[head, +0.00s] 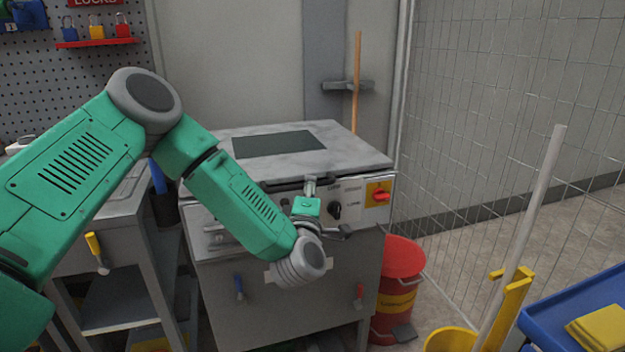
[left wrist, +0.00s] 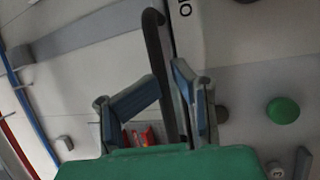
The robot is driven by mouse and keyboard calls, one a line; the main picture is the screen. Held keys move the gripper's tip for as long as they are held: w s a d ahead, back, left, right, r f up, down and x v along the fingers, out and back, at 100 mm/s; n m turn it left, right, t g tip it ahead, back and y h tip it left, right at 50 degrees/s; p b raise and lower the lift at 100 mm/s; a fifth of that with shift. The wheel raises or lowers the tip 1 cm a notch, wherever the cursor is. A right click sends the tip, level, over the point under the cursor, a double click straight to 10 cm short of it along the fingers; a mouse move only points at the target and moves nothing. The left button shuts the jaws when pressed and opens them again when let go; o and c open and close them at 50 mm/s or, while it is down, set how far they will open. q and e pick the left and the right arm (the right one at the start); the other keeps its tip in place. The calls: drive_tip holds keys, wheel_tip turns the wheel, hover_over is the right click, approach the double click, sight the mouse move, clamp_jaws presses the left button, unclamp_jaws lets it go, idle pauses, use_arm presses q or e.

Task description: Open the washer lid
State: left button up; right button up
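The washer is a grey cabinet (head: 300,262) with a control panel on its upper front. Its flat grey lid (head: 358,156), with a dark window (head: 278,144), lies shut on top. A dark bar handle (head: 282,187) runs along the lid's front edge. My left gripper (head: 310,183) is at this edge, by the handle. In the left wrist view its fingers (left wrist: 170,95) are spread, and the dark handle (left wrist: 157,45) passes between them. I see no clear grip on it; the contact is partly hidden. My right gripper is out of view.
A red switch (head: 380,196) and a black knob (head: 334,210) are close right of the gripper. A red bucket (head: 402,262) stands right of the washer. A grey side table (head: 120,195) stands left. A wire fence (head: 500,110) bounds the right.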

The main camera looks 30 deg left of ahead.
use_arm(q)
drive_tip(key=shift+s+a, duration=0.15)
drive_tip(key=shift+a, duration=0.7)
clamp_jaws()
drive_tip(key=shift+d+f, duration=0.1)
drive_tip(key=shift+d, duration=0.05)
